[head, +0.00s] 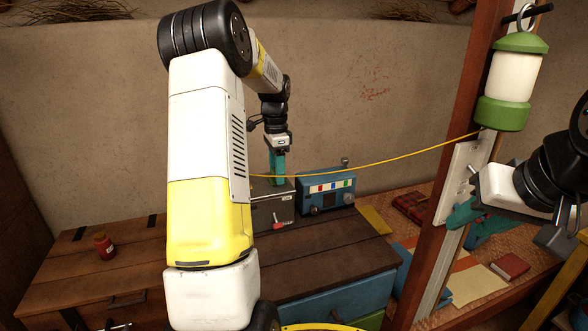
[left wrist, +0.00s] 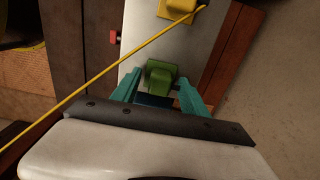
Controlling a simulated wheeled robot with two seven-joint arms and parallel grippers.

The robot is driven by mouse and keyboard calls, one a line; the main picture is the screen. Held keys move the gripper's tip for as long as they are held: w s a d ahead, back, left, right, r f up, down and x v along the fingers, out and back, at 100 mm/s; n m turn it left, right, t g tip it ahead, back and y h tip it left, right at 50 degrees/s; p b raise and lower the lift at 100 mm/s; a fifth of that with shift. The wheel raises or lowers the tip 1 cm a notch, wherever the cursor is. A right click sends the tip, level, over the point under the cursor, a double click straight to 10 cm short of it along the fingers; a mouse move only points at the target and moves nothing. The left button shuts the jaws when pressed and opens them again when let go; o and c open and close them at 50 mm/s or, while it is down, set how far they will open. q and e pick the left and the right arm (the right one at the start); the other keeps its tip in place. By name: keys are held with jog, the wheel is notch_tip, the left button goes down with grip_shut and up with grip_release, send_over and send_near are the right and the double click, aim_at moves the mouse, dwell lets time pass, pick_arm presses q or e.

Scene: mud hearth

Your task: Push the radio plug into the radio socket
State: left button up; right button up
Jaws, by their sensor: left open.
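My left gripper (head: 277,172) points down over a grey box (head: 272,212) beside the blue radio (head: 326,190). In the left wrist view its teal fingers (left wrist: 158,92) are apart, one on each side of a green plug-like block (left wrist: 160,75) on the box's pale top. A dark blue patch (left wrist: 153,101) shows between the fingers near the palm; I cannot tell if it is the radio plug. A yellow plug (left wrist: 178,10) with a yellow cable stands farther along the top. No radio socket is clearly visible. My right gripper (head: 477,222) has its fingers apart by the wooden post.
The yellow cable (head: 400,157) stretches from behind my left arm to the post (head: 452,140). A green lantern (head: 513,80) hangs there above a white panel (head: 460,175). A red jar (head: 104,246) stands on the wooden bench (head: 140,262), whose left part is mostly clear.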

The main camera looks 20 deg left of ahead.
pick_arm(q)
notch_tip(320, 180, up, 8)
jog(key=shift+f, duration=0.25)
jog(key=shift+r, duration=0.2)
jog(key=shift+s+d+r, duration=0.1)
jog(key=shift+d+r, duration=0.05)
jog(key=s+d+r+n+t, duration=0.25)
jog(key=s+d+r, duration=0.2)
jog(key=s, duration=0.25)
jog(key=s+d+r+n+t, duration=0.1)
jog(key=s+d+r+n, duration=0.2)
jog(key=s+d, duration=0.3)
jog(key=s+d+f+n+t+h, duration=0.1)
jog(key=s+d+n, duration=0.1)
jog(key=s, duration=0.5)
jog(key=s+d+f+n+t+h, duration=0.1)
jog(key=s+d+f+n, duration=0.1)
jog(key=s, duration=0.6)
jog(key=shift+d+f+t, duration=0.15)
jog(key=shift+d+t, duration=0.15)
jog(key=shift+t, duration=0.05)
